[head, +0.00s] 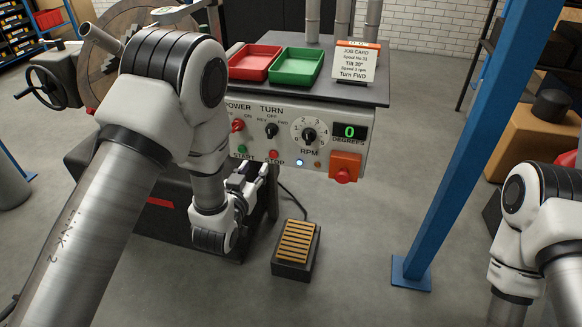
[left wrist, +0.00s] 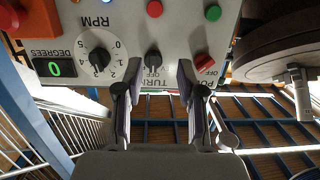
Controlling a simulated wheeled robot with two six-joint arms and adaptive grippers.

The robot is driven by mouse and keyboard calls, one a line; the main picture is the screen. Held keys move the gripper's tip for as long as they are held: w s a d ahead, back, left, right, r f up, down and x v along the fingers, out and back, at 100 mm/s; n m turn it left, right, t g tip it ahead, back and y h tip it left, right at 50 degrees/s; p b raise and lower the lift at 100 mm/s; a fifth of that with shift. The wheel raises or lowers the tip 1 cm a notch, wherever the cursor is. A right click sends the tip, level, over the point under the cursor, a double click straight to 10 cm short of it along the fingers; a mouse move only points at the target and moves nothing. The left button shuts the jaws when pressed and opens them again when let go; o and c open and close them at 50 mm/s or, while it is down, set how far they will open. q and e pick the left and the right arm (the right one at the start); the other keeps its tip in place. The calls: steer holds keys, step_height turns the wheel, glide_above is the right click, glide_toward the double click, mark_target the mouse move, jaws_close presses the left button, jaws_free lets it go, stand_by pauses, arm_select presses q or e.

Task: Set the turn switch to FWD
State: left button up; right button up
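The TURN switch (head: 271,130) is a small black knob on the grey control panel (head: 330,107), under the labels REV, OFF and FWD. Its handle looks upright, toward OFF. In the left wrist view, where the panel appears upside down, the knob (left wrist: 153,59) lies between my fingers, further ahead. My left gripper (head: 254,172) is open and empty, below and in front of the panel in the head view. Its fingers (left wrist: 160,82) also show in the left wrist view. Contact with the knob is not seen. My right arm is at the right edge; its gripper is out of view.
The red POWER knob (head: 238,125) and the RPM dial (head: 309,135) flank the switch. A red stop button (head: 343,175) sits at the lower right. Trays and a job card (head: 355,63) reading Turn FWD stand above. A foot pedal (head: 297,248) and blue post (head: 470,130) are nearby.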

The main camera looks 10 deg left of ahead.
mark_target(269, 133)
arm_select(q)
steer(key=shift+t, duration=0.8)
steer(key=w+r, duration=0.1)
steer(key=w, duration=0.2)
steer(key=w+r+b, duration=0.1)
steer(key=w, duration=0.2)
steer(key=w+d+r, duration=0.1)
steer(key=w, duration=0.2)
steer(key=shift+w+r, duration=0.25)
steer(key=shift+w, duration=0.1)
jaws_close()
arm_select(e)
step_height(269, 133, down, 4)
steer(key=shift+a+r, duration=0.1)
